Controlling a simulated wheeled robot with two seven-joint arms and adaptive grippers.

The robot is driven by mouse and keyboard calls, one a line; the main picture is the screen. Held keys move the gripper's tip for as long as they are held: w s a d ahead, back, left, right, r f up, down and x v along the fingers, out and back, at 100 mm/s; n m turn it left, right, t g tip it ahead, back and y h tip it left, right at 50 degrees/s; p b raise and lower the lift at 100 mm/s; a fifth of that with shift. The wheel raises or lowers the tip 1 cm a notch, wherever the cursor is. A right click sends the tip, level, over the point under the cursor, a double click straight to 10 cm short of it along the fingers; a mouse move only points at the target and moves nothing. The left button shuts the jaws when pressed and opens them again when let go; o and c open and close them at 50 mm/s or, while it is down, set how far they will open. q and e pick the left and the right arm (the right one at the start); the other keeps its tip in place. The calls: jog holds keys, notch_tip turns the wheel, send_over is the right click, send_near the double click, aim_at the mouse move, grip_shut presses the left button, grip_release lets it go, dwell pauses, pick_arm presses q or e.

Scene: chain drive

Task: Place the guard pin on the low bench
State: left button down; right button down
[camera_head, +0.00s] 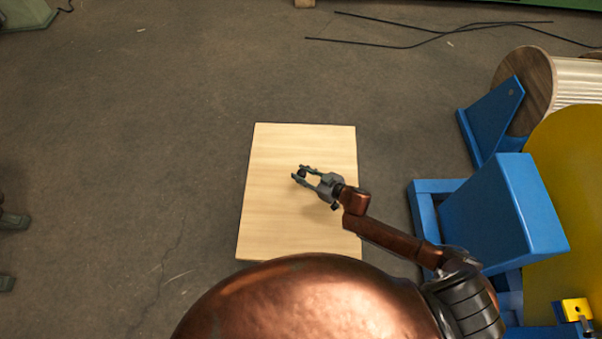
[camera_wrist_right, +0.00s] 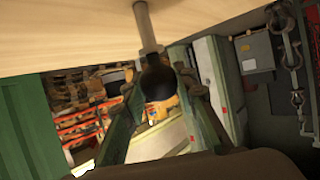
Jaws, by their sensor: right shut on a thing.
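The low bench (camera_head: 270,225) is a pale wooden rectangle near the middle of the head view. Its surface also fills the top of the right wrist view (camera_wrist_right: 60,30). My right gripper (camera_head: 299,176) is over the bench, right of its middle, and is shut on the guard pin. In the right wrist view, the pin's dark round knob (camera_wrist_right: 157,82) sits between the fingers, and its grey metal shaft (camera_wrist_right: 147,28) points toward the bench surface. I cannot tell whether the shaft touches the wood. In the head view the pin is mostly hidden by the fingers. My left gripper is not in view.
A blue frame (camera_head: 500,215) with a yellow disc (camera_head: 570,150) stands right of the bench. A large spool (camera_head: 535,85) lies behind it. Black cables (camera_head: 430,38) lie on the far floor.

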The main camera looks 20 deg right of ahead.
jog(key=shift+r, duration=0.15)
jog(key=shift+f, duration=0.2)
jog(key=c, duration=1.5)
grip_release()
jog(key=shift+c, duration=0.2)
jog(key=shift+r, duration=0.15)
jog(key=shift+s+d+r, duration=0.1)
jog(key=shift+s+d, duration=0.1)
jog(key=shift+s, duration=0.05)
jog(key=p+v, duration=0.2)
jog(key=v, duration=0.9)
jog(key=shift+s+p, duration=0.15)
jog(key=shift+p, duration=0.25)
